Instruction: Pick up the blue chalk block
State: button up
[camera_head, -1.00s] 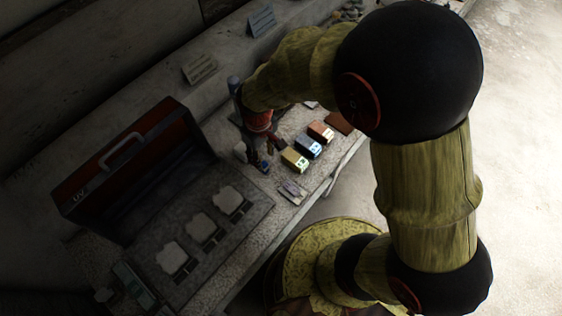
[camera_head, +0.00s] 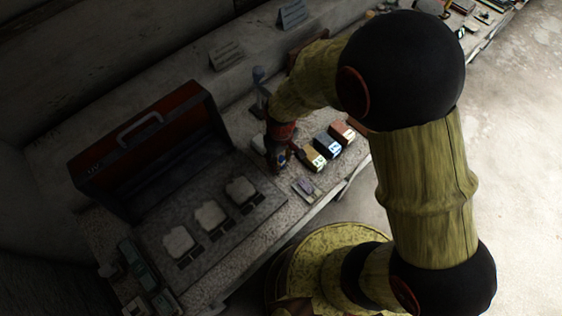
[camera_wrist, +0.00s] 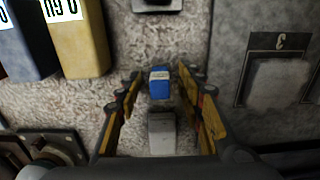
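The blue chalk block (camera_wrist: 159,83) lies on the speckled stone bench top (camera_wrist: 160,40) in the wrist view. It is small and blue with a pale label band. My gripper (camera_wrist: 158,86) is open, with one yellow-and-black finger on each side of the block and clear gaps between. In the head view my gripper (camera_head: 278,160) points down at the bench beside the coloured boxes. The block cannot be made out there.
A whitish block (camera_wrist: 161,132) lies close to the blue one, also between my fingers. Yellow (camera_head: 313,157), blue-grey (camera_head: 328,146) and orange-brown (camera_head: 342,132) labelled boxes stand to the right. A red case (camera_head: 145,150) and a tray with pale squares (camera_head: 211,216) lie left.

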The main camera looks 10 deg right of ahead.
aim_at(281, 158)
jog(key=shift+c, duration=0.8)
jog(key=c, duration=0.8)
grip_shut()
jog(key=shift+r, duration=0.1)
jog(key=shift+r, duration=0.55)
notch_tip(281, 158, up, 2)
jog(key=shift+r+p, duration=0.2)
jog(key=shift+p, duration=0.25)
jog(key=s+d+r+p, duration=0.3)
jog(key=s+r, duration=0.6)
jog(key=s, duration=0.4)
jog(key=shift+s+d+r, duration=0.2)
jog(key=shift+s+d, duration=0.1)
